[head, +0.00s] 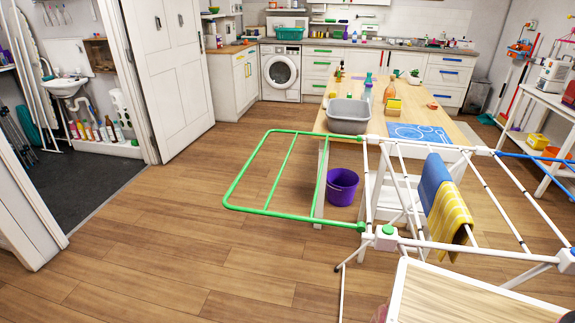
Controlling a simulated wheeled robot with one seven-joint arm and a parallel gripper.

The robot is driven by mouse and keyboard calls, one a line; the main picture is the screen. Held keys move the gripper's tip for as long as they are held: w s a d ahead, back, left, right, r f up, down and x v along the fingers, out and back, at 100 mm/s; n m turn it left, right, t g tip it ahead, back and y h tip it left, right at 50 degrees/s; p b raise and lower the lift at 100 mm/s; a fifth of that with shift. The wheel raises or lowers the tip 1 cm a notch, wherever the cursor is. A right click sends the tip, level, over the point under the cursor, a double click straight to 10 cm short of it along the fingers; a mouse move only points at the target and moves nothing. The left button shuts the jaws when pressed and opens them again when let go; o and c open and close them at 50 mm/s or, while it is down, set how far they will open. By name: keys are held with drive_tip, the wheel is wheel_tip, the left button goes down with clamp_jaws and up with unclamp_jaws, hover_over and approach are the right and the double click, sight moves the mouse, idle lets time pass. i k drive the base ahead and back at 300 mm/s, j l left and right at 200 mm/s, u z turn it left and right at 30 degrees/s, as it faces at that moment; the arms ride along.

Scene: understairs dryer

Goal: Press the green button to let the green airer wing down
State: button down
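The white clothes airer (505,200) stands at the right, in front of the wooden table. Its green wing (232,193) sticks out to the left, roughly level with the top of the airer. A green button (388,230) sits on the white corner joint at the near end of this wing. A smaller green part shows at the far joint. A blue cloth and a yellow checked cloth (450,213) hang over the airer's rails. My gripper is not in view.
A purple bucket (341,186) stands on the floor behind the green wing. A light board with a white rim (398,292) fills the bottom right. The table (452,133) holds a grey tub (348,116). The wooden floor at left is clear.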

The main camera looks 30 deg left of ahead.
sight(388, 230)
drive_tip(key=l+u, duration=0.8)
drive_tip(key=k+l+u, duration=0.1)
drive_tip(key=l+u, duration=0.25)
drive_tip(key=l, duration=0.2)
